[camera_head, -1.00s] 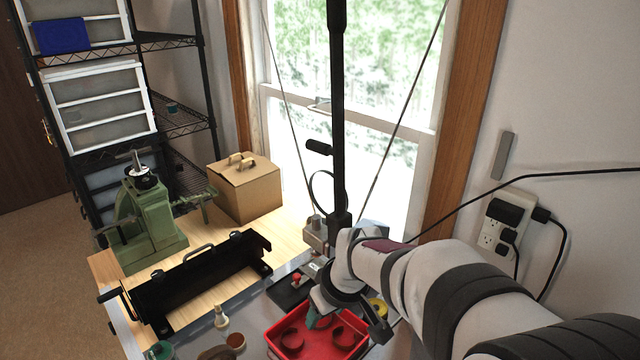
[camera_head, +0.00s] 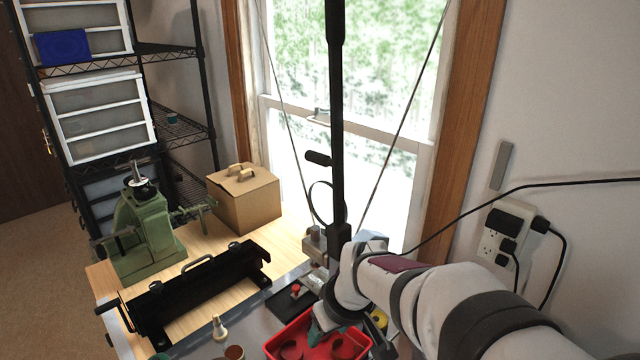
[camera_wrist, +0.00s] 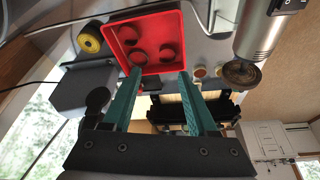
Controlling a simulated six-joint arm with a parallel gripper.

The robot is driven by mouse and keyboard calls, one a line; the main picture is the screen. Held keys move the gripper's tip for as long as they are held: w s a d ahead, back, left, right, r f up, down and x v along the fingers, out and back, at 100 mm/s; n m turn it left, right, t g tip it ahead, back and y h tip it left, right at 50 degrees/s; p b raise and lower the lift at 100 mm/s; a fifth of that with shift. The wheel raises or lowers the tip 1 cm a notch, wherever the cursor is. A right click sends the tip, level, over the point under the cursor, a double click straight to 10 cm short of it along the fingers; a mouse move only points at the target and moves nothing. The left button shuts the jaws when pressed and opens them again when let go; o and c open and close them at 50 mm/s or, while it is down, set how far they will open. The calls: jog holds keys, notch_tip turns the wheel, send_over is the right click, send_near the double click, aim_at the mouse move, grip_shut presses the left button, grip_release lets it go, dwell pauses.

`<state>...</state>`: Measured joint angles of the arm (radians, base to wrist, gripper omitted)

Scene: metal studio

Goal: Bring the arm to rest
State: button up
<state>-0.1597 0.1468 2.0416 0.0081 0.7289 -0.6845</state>
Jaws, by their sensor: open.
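My gripper shows in the wrist view (camera_wrist: 160,95) with its two green fingers spread apart and nothing between them. In the head view my white and grey arm comes in from the lower right, and my gripper (camera_head: 330,318) hangs over the back of a red tray (camera_head: 275,347). The red tray also shows in the wrist view (camera_wrist: 122,28), with several round dark red pieces (camera_wrist: 137,54) in it. In the head view the arm's end hides part of the tray.
A black upright post (camera_head: 337,130) stands close behind my gripper. A black bending tool (camera_head: 195,290) and a green machine (camera_head: 142,235) stand to the left, with a cardboard box (camera_head: 245,200) behind. A yellow roll (camera_head: 379,319) lies right of the tray. A small dark tray (camera_head: 283,301) lies left of my gripper.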

jog(key=s+d+m+g, duration=0.2)
jog(key=s+m, duration=0.3)
jog(key=s, duration=0.7)
jog(key=s+d+r+m+g, duration=0.1)
jog(key=s+d+m, duration=0.2)
jog(key=s, duration=1)
jog(key=m, duration=0.3)
jog(key=shift+s+d+r+m+g, duration=0.2)
jog(key=shift+s+m+g, duration=0.1)
jog(key=shift+g, duration=0.1)
